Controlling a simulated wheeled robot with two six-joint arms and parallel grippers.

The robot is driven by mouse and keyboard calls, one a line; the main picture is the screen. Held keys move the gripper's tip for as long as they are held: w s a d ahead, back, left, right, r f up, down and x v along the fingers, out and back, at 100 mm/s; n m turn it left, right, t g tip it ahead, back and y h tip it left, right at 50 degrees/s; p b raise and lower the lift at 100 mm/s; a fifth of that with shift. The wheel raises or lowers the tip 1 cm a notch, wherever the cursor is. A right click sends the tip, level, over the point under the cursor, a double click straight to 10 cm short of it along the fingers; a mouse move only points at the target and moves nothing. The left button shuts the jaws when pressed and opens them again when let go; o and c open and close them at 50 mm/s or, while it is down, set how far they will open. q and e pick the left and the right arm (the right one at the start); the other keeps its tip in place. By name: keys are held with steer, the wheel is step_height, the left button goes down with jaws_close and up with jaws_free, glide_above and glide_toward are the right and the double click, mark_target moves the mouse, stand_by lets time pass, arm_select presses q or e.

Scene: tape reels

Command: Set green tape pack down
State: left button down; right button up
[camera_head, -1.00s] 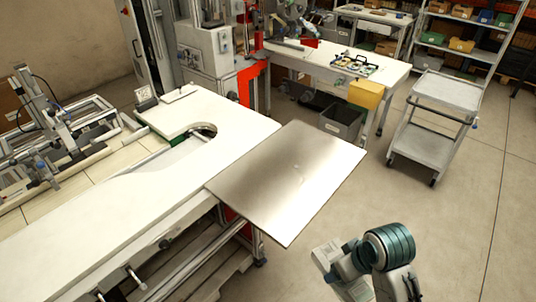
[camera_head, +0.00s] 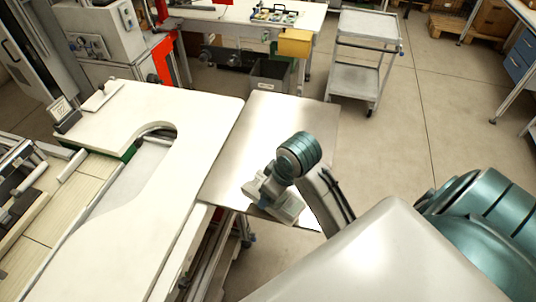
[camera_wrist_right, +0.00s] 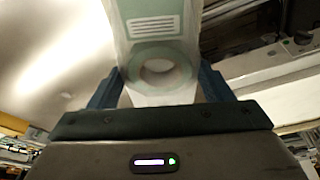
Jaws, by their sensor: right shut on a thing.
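The green tape pack (camera_wrist_right: 160,28) is pale green and white, with a round ring and a striped label patch. In the right wrist view it stands between the two dark fingers of my right gripper (camera_wrist_right: 160,84), which is shut on it. In the head view my right gripper (camera_head: 270,197) is over the near part of the bare metal plate (camera_head: 285,118). The gripper and wrist hide much of the pack there, and I cannot tell whether it touches the plate. My left gripper is not in view.
A white worktop (camera_head: 200,110) with a rounded cutout adjoins the plate on the left. A small stand (camera_head: 65,112) sits at its far left corner. A grey trolley (camera_head: 362,60) and a yellow box (camera_head: 295,43) are farther back. Most of the plate is clear.

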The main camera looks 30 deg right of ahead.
steer(key=w+d+b, duration=0.1)
steer(key=w, duration=0.2)
steer(key=w+d+f+b, duration=0.1)
steer(key=w+d, duration=0.1)
steer(key=w, duration=0.1)
steer(key=w+d+b, duration=0.2)
steer(key=w, duration=0.1)
steer(key=shift+w+f, duration=0.3)
steer(key=shift+w, duration=0.05)
steer(key=shift+w+d+b, duration=0.3)
steer(key=shift+w+d, duration=0.2)
steer(key=shift+w, duration=0.1)
steer(key=x, duration=0.3)
steer(key=shift+s+d+f, duration=0.15)
steer(key=shift+s+f, duration=0.05)
steer(key=shift+s, duration=0.1)
steer(key=shift+s, duration=0.1)
steer(key=o, duration=1.1)
steer(key=shift+f, duration=0.1)
steer(key=shift+c, duration=0.2)
